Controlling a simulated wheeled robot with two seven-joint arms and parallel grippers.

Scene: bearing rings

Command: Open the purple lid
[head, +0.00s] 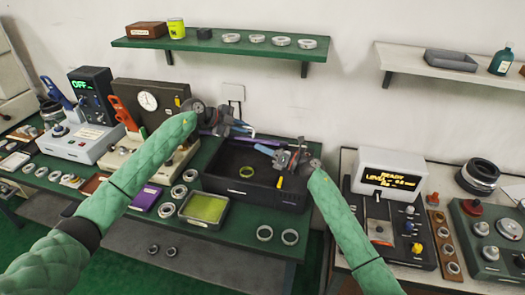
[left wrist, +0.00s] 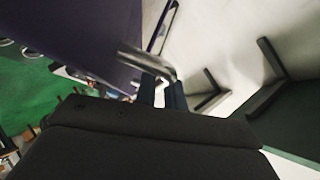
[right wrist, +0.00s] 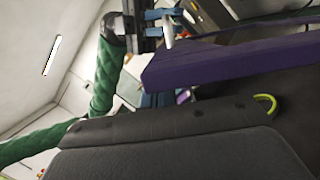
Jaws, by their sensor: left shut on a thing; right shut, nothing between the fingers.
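The black box (head: 238,190) stands on the green bench, with its dark inside showing from above. The purple lid (head: 262,141) shows as a thin strip along the box's back edge. It is raised clear of the opening and appears large in the right wrist view (right wrist: 235,60). My left gripper (head: 240,128) is at the lid's left part, shut on its metal handle (left wrist: 145,64). My right gripper (head: 264,150) is shut and empty, over the right part of the box and near the lid. Whether it touches the lid is hard to tell.
A tray with a yellow-green surface (head: 205,208) and several metal rings are in front. A green wall shelf (head: 222,45) hangs above. A display device (head: 388,185) stands at the right.

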